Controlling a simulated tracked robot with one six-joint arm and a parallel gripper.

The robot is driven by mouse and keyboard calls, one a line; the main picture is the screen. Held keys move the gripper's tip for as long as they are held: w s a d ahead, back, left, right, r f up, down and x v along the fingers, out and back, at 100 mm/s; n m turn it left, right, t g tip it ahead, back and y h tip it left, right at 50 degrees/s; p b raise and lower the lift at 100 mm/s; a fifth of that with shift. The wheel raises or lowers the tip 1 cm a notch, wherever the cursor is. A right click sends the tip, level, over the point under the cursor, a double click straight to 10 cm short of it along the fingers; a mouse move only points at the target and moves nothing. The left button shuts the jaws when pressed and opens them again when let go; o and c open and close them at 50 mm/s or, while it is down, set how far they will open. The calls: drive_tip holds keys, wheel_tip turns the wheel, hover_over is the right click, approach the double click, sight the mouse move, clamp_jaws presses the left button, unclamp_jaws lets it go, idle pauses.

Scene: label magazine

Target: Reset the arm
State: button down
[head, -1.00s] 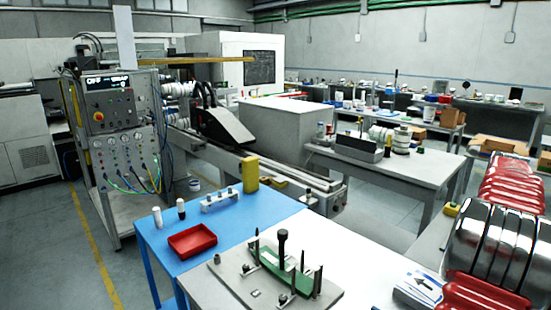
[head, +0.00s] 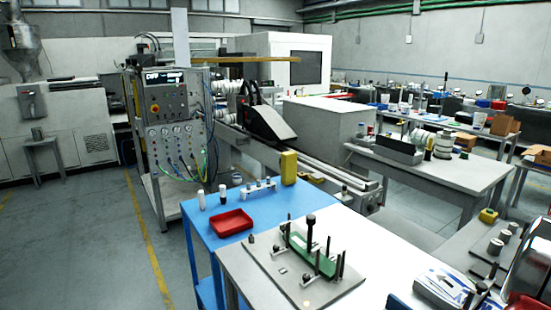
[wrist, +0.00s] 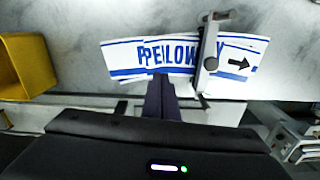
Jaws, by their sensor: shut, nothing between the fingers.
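My gripper (wrist: 161,78) shows in the wrist view as dark fingers pressed together, reaching up from the black housing at the bottom. Nothing is held between them. The fingertips are at the lower edge of white and blue printed labels (wrist: 130,58), which lie fanned or overlapping on a grey surface. I cannot tell whether the tips touch them. A metal bracket (wrist: 211,62) crosses the labels right of my fingers. In the head view, a label stack (head: 447,286) lies at the lower right; my gripper cannot be made out there.
A yellow bin (wrist: 28,62) stands left in the wrist view. In the head view, a blue table (head: 212,243) holds a red tray (head: 232,223). A fixture plate (head: 270,262) with upright pins sits on the white table. Chrome and red pieces (head: 530,262) fill the right edge. Floor at left is clear.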

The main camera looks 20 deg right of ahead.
drive_tip(key=w+a+r+n+t+h, duration=0.1)
drive_tip(key=w+a+r+n, duration=0.15)
drive_tip(key=w+a, duration=0.55)
drive_tip(key=w+a+r+n, duration=0.2)
drive_tip(key=w+a+r, duration=0.15)
drive_tip(key=a, duration=0.85)
drive_tip(key=w+a+r+n+t+h, duration=0.1)
drive_tip(key=w+a+r+n, duration=0.15)
drive_tip(key=w+a, duration=0.5)
drive_tip(key=s+a+f+n+t, duration=0.2)
drive_tip(key=a+n, duration=0.3)
drive_tip(key=a, duration=1.4)
drive_tip(key=s+a+f+n+y, duration=0.1)
drive_tip(key=s+a+f+n, duration=0.1)
drive_tip(key=a, duration=0.5)
drive_tip(key=s+a+f+n+t+y, duration=0.1)
drive_tip(key=s+a+f+n, duration=0.1)
drive_tip(key=s+a, duration=0.3)
drive_tip(key=shift+s+a+f+n+t, duration=0.3)
drive_tip(key=shift+a+f, duration=0.3)
drive_tip(key=shift+a, duration=0.3)
